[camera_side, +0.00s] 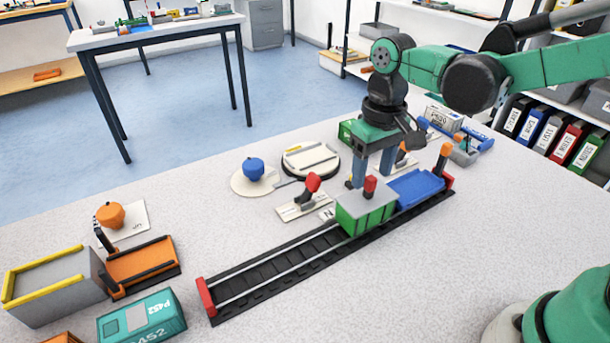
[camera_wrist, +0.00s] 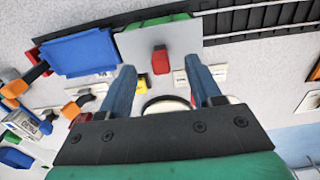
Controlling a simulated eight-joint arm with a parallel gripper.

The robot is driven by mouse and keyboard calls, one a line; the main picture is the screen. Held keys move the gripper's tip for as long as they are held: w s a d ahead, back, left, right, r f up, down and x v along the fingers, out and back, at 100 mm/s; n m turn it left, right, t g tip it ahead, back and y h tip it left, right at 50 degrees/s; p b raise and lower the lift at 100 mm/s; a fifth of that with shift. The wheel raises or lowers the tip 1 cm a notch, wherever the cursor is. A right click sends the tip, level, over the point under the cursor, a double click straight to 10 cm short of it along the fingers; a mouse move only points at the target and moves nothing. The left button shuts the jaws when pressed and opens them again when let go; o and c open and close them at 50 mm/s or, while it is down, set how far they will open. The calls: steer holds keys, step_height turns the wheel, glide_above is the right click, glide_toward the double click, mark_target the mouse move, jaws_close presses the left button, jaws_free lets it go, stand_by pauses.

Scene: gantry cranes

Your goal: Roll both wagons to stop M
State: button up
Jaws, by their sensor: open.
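A grey-topped green wagon (camera_side: 362,214) with a red knob (camera_side: 370,186) stands on the dark track (camera_side: 270,268). A blue wagon (camera_side: 416,188) stands close on its right, near the track's right end; I cannot tell if they touch. Both show in the wrist view, the blue wagon (camera_wrist: 82,52) left of the grey top (camera_wrist: 185,40). My gripper (camera_side: 373,178) is open, fingers down, by the green wagon's far side. In the wrist view the red knob (camera_wrist: 160,62) appears between the fingertips; neither finger visibly touches it. Small label plates (camera_side: 326,214) lie beside the track; I cannot read an M.
A red lever (camera_side: 313,183) stands behind the track; an orange-topped post (camera_side: 445,153) stands by its right end. A red buffer (camera_side: 205,296) closes the left end. The track left of the green wagon is clear. Crates and a teal container (camera_side: 142,316) sit at front left.

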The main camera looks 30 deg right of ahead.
steer(key=shift+r, duration=2.55)
steer(key=s+d+f+t, duration=0.1)
steer(key=s+d+t, duration=0.2)
steer(key=s+t, duration=0.2)
steer(key=shift+d+f+t, duration=0.4)
steer(key=shift+t, duration=0.7)
